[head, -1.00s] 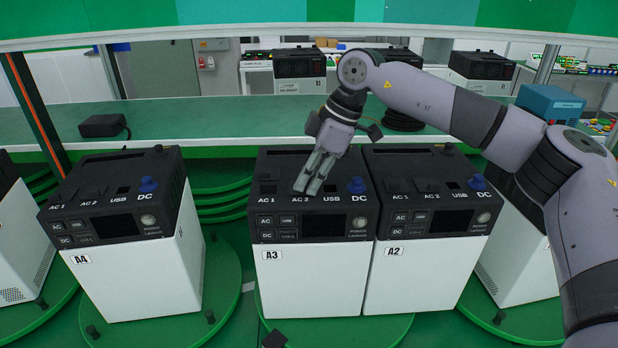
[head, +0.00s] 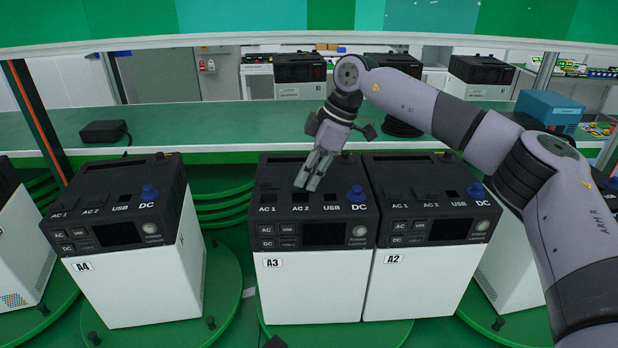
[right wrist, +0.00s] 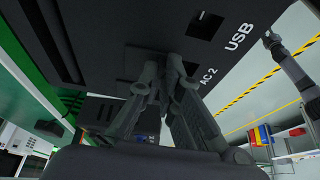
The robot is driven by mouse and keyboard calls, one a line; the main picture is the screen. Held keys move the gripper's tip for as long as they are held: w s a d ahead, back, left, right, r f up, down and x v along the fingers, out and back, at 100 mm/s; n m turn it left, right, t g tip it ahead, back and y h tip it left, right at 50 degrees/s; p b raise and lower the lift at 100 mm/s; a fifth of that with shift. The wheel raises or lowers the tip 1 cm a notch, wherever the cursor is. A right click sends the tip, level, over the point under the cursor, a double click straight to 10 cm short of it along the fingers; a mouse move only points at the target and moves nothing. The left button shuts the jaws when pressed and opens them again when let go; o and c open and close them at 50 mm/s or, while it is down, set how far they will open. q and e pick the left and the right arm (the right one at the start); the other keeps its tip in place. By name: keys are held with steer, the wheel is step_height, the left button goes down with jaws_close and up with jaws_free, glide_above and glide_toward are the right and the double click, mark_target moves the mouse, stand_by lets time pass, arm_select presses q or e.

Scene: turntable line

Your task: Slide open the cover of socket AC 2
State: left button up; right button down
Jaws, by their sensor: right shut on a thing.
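The unit labelled A3 (head: 315,285) stands in the middle of the head view, with a black top and white body. Its AC 2 socket (head: 300,197) shows as a dark square behind the AC 2 label. My right gripper (head: 304,186) points down at the top, just behind this dark square. It is shut on the AC 2 cover, which its fingers mostly hide. In the right wrist view the gripper fingertips (right wrist: 168,70) meet the black top beside the AC 2 label (right wrist: 209,78).
Unit A2 (head: 415,285) stands close on the right of A3, and unit A4 (head: 140,275) stands apart on the left.

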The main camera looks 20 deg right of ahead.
steer(key=shift+w+d+r, duration=0.15)
steer(key=shift+w+d, duration=0.05)
steer(key=shift+w, duration=0.45)
steer(key=shift+w+d, duration=0.15)
steer(key=shift+w, duration=0.05)
steer(key=shift+s, duration=0.15)
steer(key=shift+r, duration=0.1)
steer(key=c, duration=2.2)
jaws_free()
steer(key=o, duration=0.4)
steer(key=shift+f, duration=0.2)
arm_select(q)
steer(key=shift+w+d+r, duration=0.1)
steer(key=shift+w, duration=0.3)
arm_select(e)
steer(key=shift+o, duration=0.2)
